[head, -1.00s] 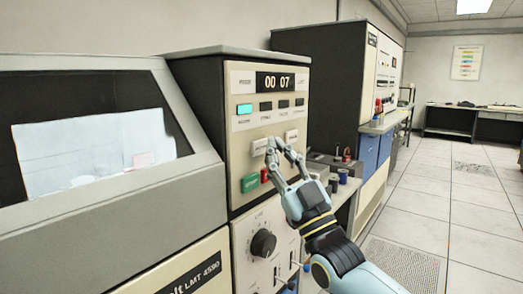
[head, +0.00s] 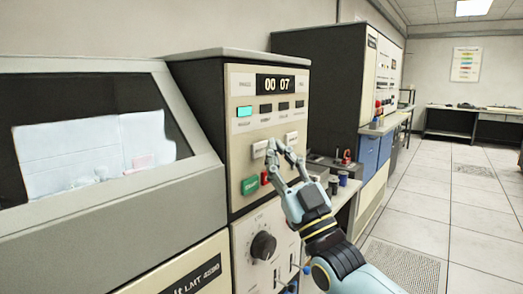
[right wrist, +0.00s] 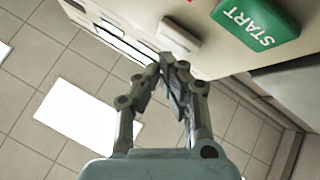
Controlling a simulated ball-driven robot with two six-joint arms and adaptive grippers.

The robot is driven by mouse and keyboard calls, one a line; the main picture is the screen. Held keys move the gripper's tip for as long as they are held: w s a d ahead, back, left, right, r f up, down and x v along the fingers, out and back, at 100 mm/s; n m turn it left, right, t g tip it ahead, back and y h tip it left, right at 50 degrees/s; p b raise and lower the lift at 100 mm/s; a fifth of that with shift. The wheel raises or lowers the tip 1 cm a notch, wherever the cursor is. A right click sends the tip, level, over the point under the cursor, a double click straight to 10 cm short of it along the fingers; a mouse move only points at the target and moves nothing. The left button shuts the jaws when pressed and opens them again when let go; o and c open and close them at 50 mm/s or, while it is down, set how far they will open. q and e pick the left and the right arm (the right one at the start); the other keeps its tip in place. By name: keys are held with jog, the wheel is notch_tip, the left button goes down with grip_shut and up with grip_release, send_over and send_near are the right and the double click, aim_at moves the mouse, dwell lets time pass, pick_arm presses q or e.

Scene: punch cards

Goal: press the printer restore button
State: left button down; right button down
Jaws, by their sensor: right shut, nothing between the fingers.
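The printer's cream control panel (head: 240,144) carries two pale rectangular buttons, a left one (head: 259,149) and a right one (head: 292,138). Their labels are too small to read, so I cannot tell which is restore. My right gripper (head: 275,144) is shut and empty, its fingertips in front of the panel between these two buttons. In the right wrist view the fingertips (right wrist: 172,62) are close to a pale button (right wrist: 179,36); I cannot tell whether they touch it. My left gripper is not in view.
The green START button (head: 249,186) and a red button (head: 265,177) sit lower on the panel. A counter display (head: 279,82) shows 00 07, above a lit cyan indicator (head: 244,111). A black knob (head: 263,245) is below. Open tiled floor (head: 420,205) lies to the right.

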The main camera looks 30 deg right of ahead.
jog(key=shift+w, duration=0.15)
jog(key=shift+w+a, duration=0.15)
jog(key=shift+w, duration=0.1)
jog(key=shift+w+a+b, duration=0.15)
jog(key=shift+w+b, duration=0.2)
dwell(0.8)
dwell(0.4)
jog(key=shift+s+d+p, duration=0.3)
jog(key=shift+s+p, duration=0.15)
jog(key=shift+s, duration=0.3)
jog(key=s, duration=0.1)
jog(key=s+d+p, duration=0.1)
jog(key=s, duration=0.1)
jog(key=s+d+p, duration=0.1)
jog(key=shift+s, duration=0.35)
